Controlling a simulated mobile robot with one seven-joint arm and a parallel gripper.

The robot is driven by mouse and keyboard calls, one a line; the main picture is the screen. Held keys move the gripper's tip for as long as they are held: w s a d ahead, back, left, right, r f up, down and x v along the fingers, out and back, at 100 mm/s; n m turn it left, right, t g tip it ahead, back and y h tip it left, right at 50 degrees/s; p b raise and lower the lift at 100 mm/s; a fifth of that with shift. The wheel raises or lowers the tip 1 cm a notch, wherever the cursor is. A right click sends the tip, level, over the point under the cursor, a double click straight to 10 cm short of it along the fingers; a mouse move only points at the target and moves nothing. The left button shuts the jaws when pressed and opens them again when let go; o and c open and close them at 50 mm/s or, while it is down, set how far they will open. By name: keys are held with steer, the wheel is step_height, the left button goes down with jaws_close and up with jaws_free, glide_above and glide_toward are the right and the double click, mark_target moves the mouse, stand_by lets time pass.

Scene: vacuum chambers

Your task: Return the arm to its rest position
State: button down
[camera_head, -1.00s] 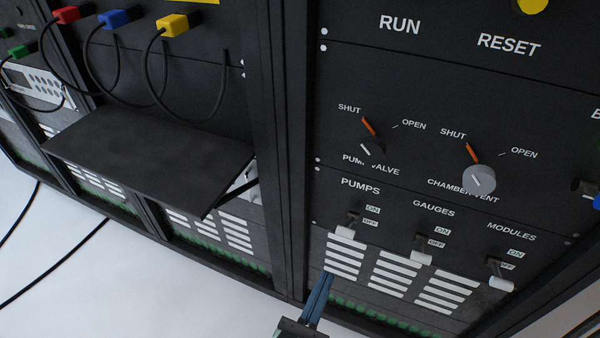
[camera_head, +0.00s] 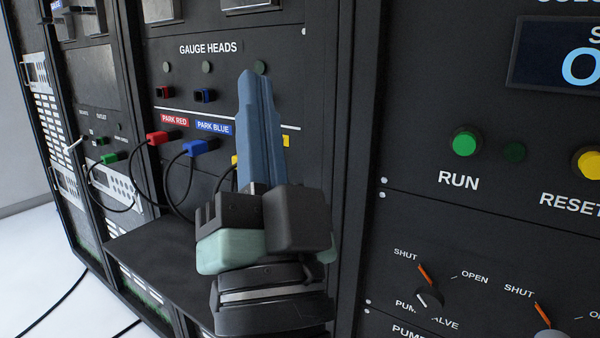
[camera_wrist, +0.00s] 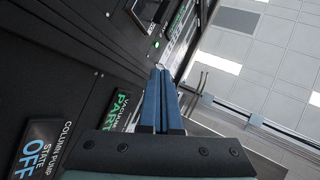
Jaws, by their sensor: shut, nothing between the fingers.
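My gripper (camera_head: 259,92) stands upright in the middle of the head view, its two blue fingers pressed together with nothing between them. It is in front of the gauge heads panel (camera_head: 222,58) and hides part of it, including most of the yellow plug. In the wrist view the shut fingers (camera_wrist: 160,85) point up the picture, past dark panels towards the upper part of the room. I cannot see them touching anything.
A red plug (camera_head: 158,137) and a blue plug (camera_head: 200,147) with black cables sit on the rack, above a dark shelf (camera_head: 165,255). The RUN button (camera_head: 466,143) and RESET button (camera_head: 588,162) are to the right. Ceiling panels (camera_wrist: 275,55) show in the wrist view.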

steer(key=s+d+r+n+t+h, duration=0.1)
steer(key=s+d+r+n+h, duration=0.3)
steer(key=r, duration=0.3)
step_height(320, 180, up, 27)
steer(key=s+h+p, duration=0.1)
steer(key=p, duration=2.6)
steer(key=shift+a+r+p, duration=0.2)
steer(key=shift+a+p, duration=0.15)
steer(key=shift+a, duration=0.05)
